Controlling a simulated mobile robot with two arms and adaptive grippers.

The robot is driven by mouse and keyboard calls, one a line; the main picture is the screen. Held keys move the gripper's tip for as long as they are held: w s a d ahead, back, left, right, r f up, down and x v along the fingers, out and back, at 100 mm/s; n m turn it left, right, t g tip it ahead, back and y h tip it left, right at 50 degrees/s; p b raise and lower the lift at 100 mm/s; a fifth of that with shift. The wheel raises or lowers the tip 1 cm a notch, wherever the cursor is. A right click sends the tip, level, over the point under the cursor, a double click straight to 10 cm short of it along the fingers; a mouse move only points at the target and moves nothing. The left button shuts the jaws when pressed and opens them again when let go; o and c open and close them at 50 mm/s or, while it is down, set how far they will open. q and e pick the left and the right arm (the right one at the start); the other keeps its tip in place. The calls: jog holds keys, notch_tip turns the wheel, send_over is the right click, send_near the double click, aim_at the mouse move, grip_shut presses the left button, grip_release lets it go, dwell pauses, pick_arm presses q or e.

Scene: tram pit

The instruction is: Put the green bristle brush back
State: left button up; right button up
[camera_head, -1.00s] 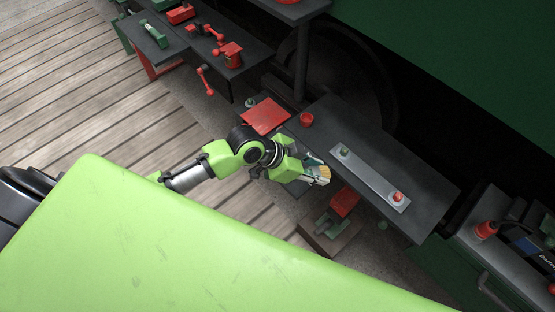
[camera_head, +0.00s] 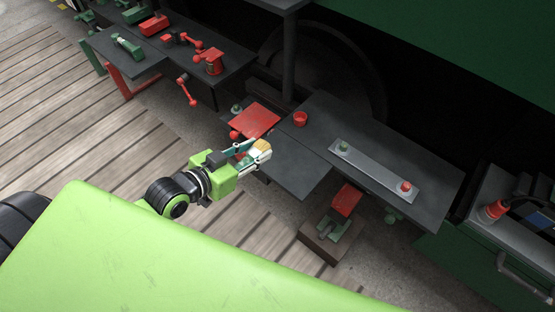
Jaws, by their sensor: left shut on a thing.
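My left gripper (camera_head: 254,156) is shut on a small brush (camera_head: 263,145). Its tan bristle end shows at the fingertips, with a little green beside it; the fingers hide most of the rest. The gripper is in the middle of the head view, at the left edge of the dark bench (camera_head: 300,168) and just below a red plate (camera_head: 254,120) in the picture. I cannot tell its height above the bench. My right gripper is not in view.
A grey strip with a green and a red knob (camera_head: 405,187) lies on the bench, beside a red cup (camera_head: 300,118). A vise-like tool (camera_head: 335,222) stands below. Another dark table (camera_head: 120,62) holds a green-and-white item (camera_head: 128,46). Plank floor lies open at left.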

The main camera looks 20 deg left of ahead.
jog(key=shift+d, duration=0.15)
pick_arm(q)
jog(key=shift+w+d+f, duration=0.1)
jog(key=shift+w, duration=0.15)
send_over(288, 152)
jog(key=s+a, duration=0.2)
jog(key=s, duration=0.3)
notch_tip(288, 152, down, 4)
jog(key=w+f, duration=0.1)
jog(key=w+d+f, duration=0.1)
jog(key=w+f, duration=0.1)
jog(key=shift+w+d+f, duration=0.1)
jog(key=shift+d+f, duration=0.15)
jog(key=shift+f, duration=0.1)
jog(key=shift+w+d+f, duration=0.2)
jog(key=shift+w+f, duration=0.4)
jog(key=shift+f, duration=0.15)
jog(key=shift+w+d+f+b, duration=0.1)
jog(key=shift+w+f+b, duration=0.05)
jog(key=shift+f, duration=0.45)
jog(key=shift+w+f+b, duration=0.1)
jog(key=shift+f+b, duration=0.05)
jog(key=shift+f, duration=0.95)
jog(key=shift+c, duration=0.6)
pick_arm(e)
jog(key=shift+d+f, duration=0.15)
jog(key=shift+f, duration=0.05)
pick_arm(q)
jog(key=o, duration=1.2)
jog(key=shift+o, duration=0.2)
